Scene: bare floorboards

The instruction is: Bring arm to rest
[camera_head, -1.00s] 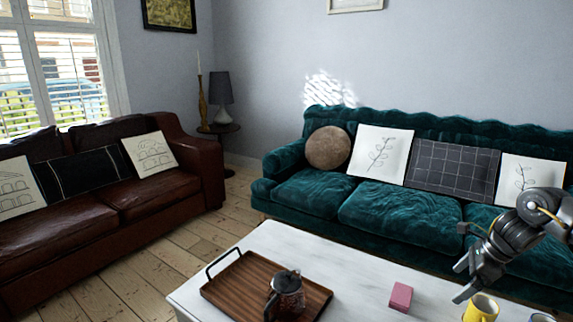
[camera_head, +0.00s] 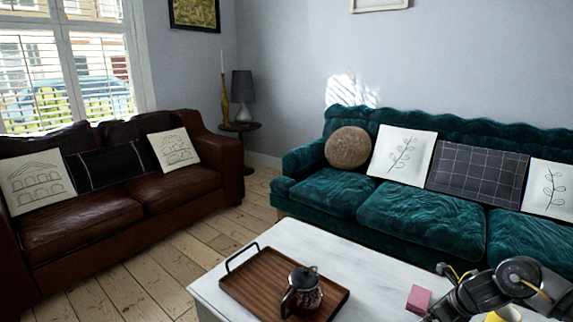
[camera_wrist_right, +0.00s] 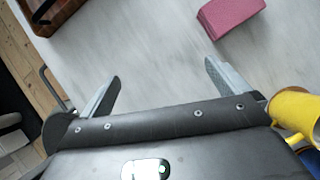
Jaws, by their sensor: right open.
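My right arm reaches in from the right of the head view, low over the white table (camera_head: 300,238), and partly covers the yellow mug (camera_head: 503,315). My right gripper (camera_wrist_right: 162,72) is open in the wrist view, with its two fingers spread apart and nothing between them. The yellow mug (camera_wrist_right: 295,112) stands beside the right finger in that view. A pink block (camera_wrist_right: 230,18) lies beyond the fingertips; in the head view the block (camera_head: 418,298) is just left of my right arm. My left gripper is not in view.
A wooden tray (camera_head: 250,290) with a dark-lidded pot (camera_head: 302,292) stands on the table's left part; its corner shows in the wrist view (camera_wrist_right: 52,10). A green sofa (camera_head: 410,220) stands behind the table, a brown sofa (camera_head: 110,215) at left. Floorboards between are clear.

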